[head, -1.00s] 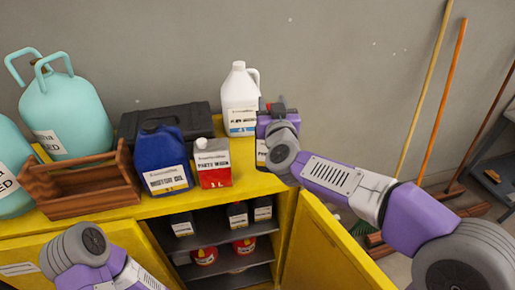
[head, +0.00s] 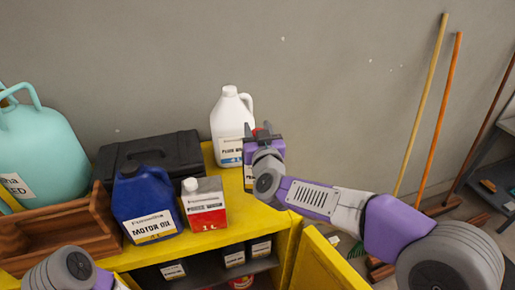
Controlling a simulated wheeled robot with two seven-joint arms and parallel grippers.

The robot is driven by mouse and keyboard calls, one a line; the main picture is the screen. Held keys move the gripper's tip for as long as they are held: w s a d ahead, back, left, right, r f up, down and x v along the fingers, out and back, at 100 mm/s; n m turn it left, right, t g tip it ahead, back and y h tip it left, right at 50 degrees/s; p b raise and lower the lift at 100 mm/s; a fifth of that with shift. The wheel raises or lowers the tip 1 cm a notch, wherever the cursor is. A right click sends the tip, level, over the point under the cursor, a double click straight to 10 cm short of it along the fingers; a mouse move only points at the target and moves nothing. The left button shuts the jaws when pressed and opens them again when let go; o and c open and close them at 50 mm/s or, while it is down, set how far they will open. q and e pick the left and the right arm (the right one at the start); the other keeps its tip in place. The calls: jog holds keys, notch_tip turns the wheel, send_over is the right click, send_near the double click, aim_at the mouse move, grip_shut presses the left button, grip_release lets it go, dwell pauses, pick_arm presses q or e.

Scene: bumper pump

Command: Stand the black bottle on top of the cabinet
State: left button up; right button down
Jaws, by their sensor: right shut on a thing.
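The yellow cabinet (head: 272,217) stands in front of the wall, its top crowded on the left. My right gripper (head: 259,131) is over the right end of this top, shut on the black bottle (head: 248,184). The bottle is mostly hidden behind the gripper and wrist; a bit of white label and a red cap show. It looks about upright, just right of and in front of the white jug (head: 230,120). I cannot tell whether its base touches the top. My left wrist shows at the bottom left, but its gripper is not visible.
On the top are a blue motor oil can (head: 146,205), a red-white can (head: 204,205), a black case (head: 150,155), a wooden caddy (head: 60,235) and a teal tank (head: 40,150). The open door (head: 325,265) and dark bottles on the shelf (head: 205,275) are below. Brooms lean at right.

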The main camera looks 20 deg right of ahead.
jog(key=shift+f+b, duration=0.45)
jog(key=shift+f, duration=1.65)
jog(key=shift+f, duration=0.2)
jog(key=c, duration=0.6)
grip_release()
jog(key=shift+f, duration=0.1)
jog(key=shift+o, duration=0.2)
jog(key=s+a, duration=0.1)
jog(key=s, duration=1.1)
